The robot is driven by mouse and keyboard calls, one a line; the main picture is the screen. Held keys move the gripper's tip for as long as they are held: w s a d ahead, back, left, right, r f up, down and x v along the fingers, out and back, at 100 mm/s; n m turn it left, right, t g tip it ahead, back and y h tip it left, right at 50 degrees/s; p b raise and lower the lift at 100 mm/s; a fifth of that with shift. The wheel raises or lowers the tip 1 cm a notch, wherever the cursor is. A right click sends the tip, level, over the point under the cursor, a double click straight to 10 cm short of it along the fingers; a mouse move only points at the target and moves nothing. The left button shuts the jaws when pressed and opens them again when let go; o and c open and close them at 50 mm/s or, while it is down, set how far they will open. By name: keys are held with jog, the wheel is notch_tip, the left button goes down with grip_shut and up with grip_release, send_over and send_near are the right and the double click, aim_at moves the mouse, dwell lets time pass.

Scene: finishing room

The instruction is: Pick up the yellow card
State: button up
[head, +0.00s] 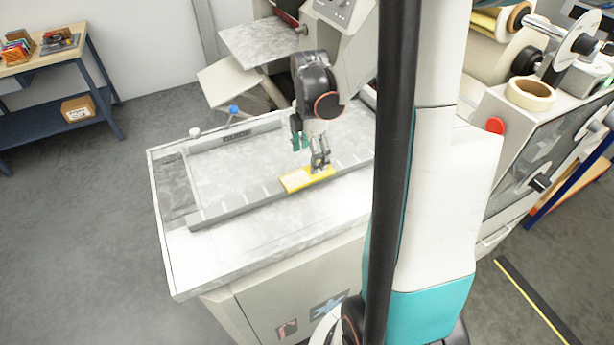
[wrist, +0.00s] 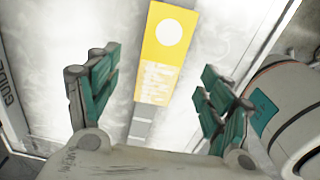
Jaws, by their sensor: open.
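The yellow card (head: 298,181) lies flat on the white machine table, across the grey ruled strip near the table's front. In the wrist view the yellow card (wrist: 168,50) shows a white disc and lines of pale print. My gripper (head: 320,165) is over the card's right end in the head view and hides part of it. In the wrist view my gripper (wrist: 158,92) is open, with teal pads apart on either side of the card's near end. Nothing is between the pads that I can see held; whether the fingertips touch the table I cannot tell.
A blue-legged bench (head: 60,75) stands at the far left. A machine with a red button (head: 495,125) is at the right.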

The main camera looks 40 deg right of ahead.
aim_at(309, 173)
notch_tip(309, 173, down, 5)
jog(key=shift+s+a+f+b, duration=0.1)
jog(key=shift+s+a+b, duration=0.05)
jog(key=shift+b, duration=0.55)
jog(key=c, duration=0.9)
